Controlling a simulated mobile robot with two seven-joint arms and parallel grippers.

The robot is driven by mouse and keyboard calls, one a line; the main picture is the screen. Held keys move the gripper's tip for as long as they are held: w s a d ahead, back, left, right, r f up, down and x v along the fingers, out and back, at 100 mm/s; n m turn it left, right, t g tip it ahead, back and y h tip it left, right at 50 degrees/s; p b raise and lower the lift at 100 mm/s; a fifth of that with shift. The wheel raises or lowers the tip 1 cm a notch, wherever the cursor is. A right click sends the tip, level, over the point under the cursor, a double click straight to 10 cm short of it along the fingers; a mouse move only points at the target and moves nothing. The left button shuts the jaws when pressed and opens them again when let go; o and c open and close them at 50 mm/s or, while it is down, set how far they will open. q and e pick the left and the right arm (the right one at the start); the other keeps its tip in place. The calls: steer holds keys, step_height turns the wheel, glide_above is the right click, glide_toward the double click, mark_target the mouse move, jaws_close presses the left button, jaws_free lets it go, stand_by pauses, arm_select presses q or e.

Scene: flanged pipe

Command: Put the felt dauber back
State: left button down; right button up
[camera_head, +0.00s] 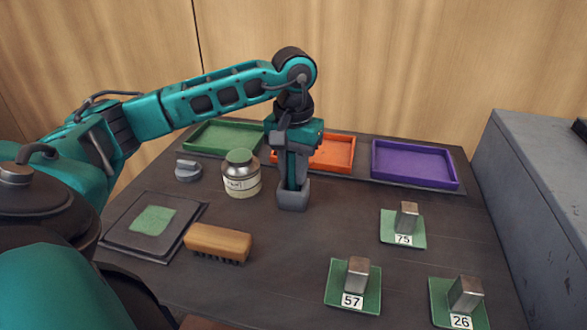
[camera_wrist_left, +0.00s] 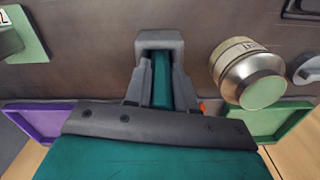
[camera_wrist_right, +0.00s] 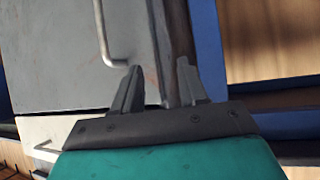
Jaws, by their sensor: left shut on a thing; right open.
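The felt dauber shows as a teal handle (camera_wrist_left: 161,82) between the fingers of my left gripper (camera_head: 291,178), which is shut on it. Its lower end is inside a grey holder (camera_head: 293,203) standing on the dark table, and the holder also shows in the left wrist view (camera_wrist_left: 159,38). I cannot see the dauber's felt tip or tell how deep it sits. My left gripper points down, with its fingers just above the holder. My right gripper (camera_wrist_right: 157,85) is open and empty in the right wrist view, away from the table things.
A labelled jar (camera_head: 241,174) stands close left of the holder, beside a grey lid-like piece (camera_head: 188,171). A brush (camera_head: 218,241) lies in front. Green (camera_head: 222,136), orange (camera_head: 335,152) and purple (camera_head: 414,163) trays line the back. Metal blocks on green pads (camera_head: 367,299) are at right.

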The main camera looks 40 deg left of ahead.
arm_select(q)
steer(key=shift+f, duration=0.25)
steer(key=c, duration=0.9)
jaws_free()
steer(key=shift+r, duration=0.1)
steer(key=shift+c, duration=0.2)
step_height(320, 180, up, 12)
steer(key=shift+r+p, duration=0.2)
steer(key=shift+p, duration=0.85)
